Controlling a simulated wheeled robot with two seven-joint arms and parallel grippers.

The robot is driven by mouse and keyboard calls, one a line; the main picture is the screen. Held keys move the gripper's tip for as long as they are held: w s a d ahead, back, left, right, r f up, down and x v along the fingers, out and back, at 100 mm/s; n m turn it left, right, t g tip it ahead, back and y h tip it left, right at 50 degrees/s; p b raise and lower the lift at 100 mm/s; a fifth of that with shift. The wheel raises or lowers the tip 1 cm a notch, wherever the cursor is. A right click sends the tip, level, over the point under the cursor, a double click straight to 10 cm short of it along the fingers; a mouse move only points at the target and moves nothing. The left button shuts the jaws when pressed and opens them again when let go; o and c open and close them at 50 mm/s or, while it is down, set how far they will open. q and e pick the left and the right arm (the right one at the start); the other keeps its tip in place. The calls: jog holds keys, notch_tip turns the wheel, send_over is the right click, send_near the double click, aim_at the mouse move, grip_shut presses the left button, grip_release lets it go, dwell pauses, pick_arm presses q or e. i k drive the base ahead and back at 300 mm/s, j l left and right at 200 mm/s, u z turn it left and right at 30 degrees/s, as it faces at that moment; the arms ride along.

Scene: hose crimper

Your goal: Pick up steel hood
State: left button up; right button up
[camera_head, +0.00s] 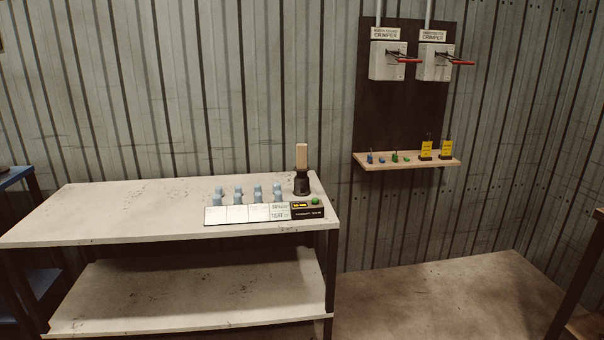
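I cannot tell for sure which thing is the steel hood. Several small blue-grey cylindrical pieces (238,194) stand in two rows on the right part of the white workbench (110,208). White label cards (237,214) lie in front of them, too small to read in full. Behind them at the right stands a black flared piece with a light wooden block (302,160) upright on top. A black box with a green button (316,201) and a lit yellow display sits at the bench's right front edge. Neither of my grippers is in view.
Two white crimper boxes with red-tipped levers (388,62) hang on a dark wall panel (385,110). Below them a wooden shelf (378,164) holds small blue and green parts and yellow-labelled items. The bench's left half, its lower shelf and the floor at right (450,298) are clear.

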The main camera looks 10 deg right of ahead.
aim_at(301, 180)
jog(key=i+l, duration=0.35)
jog(key=i+l+u, duration=0.15)
jog(key=i+l, duration=0.15)
jog(key=l, duration=0.2)
jog(key=i+l, duration=0.35)
jog(key=i+l+u, duration=0.15)
jog(key=i+l, duration=0.15)
jog(key=l, duration=0.3)
jog(key=i+l, duration=0.3)
jog(key=l, duration=0.2)
jog(key=i+l+u, duration=0.15)
jog(key=l, duration=0.35)
jog(key=i+l, duration=0.4)
jog(key=i+l+u, duration=0.15)
jog(key=l, duration=0.5)
jog(key=i, duration=0.1)
